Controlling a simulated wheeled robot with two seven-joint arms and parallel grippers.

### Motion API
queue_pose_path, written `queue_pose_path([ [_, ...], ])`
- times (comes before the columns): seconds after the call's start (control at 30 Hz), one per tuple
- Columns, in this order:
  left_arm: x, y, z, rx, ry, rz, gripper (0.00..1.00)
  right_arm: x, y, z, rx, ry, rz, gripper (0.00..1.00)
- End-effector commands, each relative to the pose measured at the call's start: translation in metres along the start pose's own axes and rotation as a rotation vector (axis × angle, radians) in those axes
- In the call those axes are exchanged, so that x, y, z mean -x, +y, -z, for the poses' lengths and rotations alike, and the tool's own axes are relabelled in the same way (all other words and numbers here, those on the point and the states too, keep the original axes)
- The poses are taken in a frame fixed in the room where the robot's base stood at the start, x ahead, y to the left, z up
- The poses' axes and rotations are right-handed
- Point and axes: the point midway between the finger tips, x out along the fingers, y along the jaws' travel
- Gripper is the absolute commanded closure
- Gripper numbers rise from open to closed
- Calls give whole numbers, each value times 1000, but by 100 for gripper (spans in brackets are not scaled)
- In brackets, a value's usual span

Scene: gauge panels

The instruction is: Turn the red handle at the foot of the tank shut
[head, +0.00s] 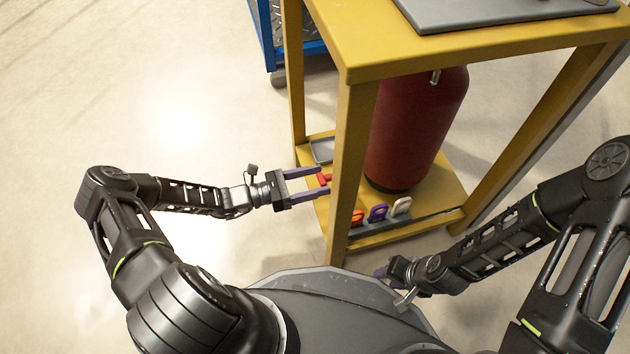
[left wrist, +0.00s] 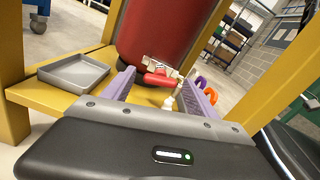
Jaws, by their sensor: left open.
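The red tank (head: 418,125) stands on the lower shelf of a yellow stand; its foot also shows in the left wrist view (left wrist: 165,35). At its foot is a metal valve (left wrist: 170,101) with a red handle (left wrist: 157,79), which lies crosswise in that view.
The yellow front post (head: 350,165) stands just right of my left gripper. A grey tray (left wrist: 74,73) lies on the shelf beside the valve. Orange (head: 357,217), purple (head: 377,213) and white (head: 401,206) looped items stand in a grey rack. The floor at left is clear.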

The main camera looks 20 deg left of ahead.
Motion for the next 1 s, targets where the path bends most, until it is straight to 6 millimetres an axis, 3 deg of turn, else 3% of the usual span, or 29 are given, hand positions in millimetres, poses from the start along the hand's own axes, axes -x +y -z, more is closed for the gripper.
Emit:
queue_pose_path([
  [0.2, 0, 0, 0, 0, 0, 0, 34, 0, 0, 0, 0, 0, 0, 64],
  [0.9, 0, 0, 0, 0, 1, 0, 91, 0, 0, 0, 0, -1, 0, 64],
  [1.0, 0, 0, 0, -1, 1, 0, 95, 0, 0, 0, 0, -1, 0, 64],
])
